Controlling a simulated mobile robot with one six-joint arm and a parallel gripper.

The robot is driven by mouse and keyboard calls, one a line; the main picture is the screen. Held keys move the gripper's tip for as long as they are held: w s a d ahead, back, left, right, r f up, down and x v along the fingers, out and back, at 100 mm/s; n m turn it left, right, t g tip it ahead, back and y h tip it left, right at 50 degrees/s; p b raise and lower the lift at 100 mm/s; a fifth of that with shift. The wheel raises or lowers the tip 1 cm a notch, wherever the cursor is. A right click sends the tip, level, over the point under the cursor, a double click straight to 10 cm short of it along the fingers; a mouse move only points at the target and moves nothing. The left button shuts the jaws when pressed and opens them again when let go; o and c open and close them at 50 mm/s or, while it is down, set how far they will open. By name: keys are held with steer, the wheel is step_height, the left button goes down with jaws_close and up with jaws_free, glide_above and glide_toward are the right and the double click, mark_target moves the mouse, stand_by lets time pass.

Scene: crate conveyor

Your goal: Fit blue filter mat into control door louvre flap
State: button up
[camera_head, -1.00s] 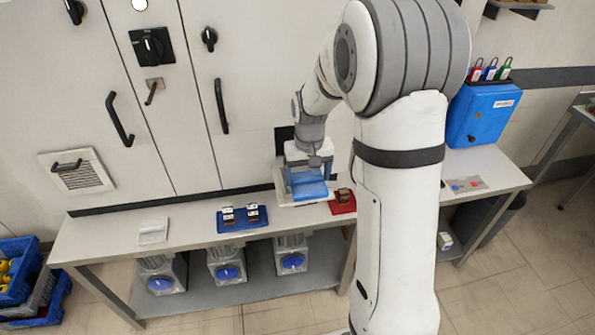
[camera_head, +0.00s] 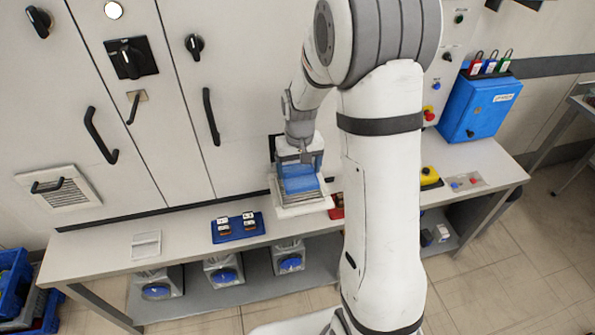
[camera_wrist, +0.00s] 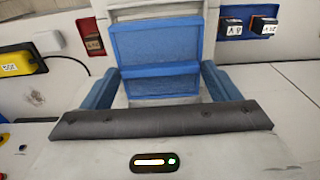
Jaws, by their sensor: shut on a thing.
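My gripper (camera_wrist: 160,86) is shut on the blue filter mat (camera_wrist: 157,42), with blue fingers at either side of it. In the head view the mat (camera_head: 300,180) is over the white louvre flap (camera_head: 302,211). The flap stands open, out from the control door (camera_head: 240,60) and above the bench, with a dark opening (camera_head: 272,147) behind the gripper. The flap's pale frame (camera_wrist: 155,13) also shows beyond the mat in the wrist view. I cannot tell whether the mat touches the flap or is seated in it.
The bench (camera_head: 100,246) carries a blue tray (camera_head: 238,238) of small parts, a pale plate (camera_head: 146,245) and a yellow control box (camera_head: 430,177). A blue lockout box (camera_head: 482,107) is at the right. A closed louvre (camera_head: 75,193) is at the left.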

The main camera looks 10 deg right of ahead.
mark_target(299, 171)
step_height(299, 171, down, 2)
steer(key=shift+f, duration=0.1)
steer(key=shift+f+b, duration=0.55)
steer(key=shift+f, duration=0.05)
steer(key=o, duration=0.9)
steer(key=shift+o, duration=0.2)
steer(key=shift+r, duration=0.15)
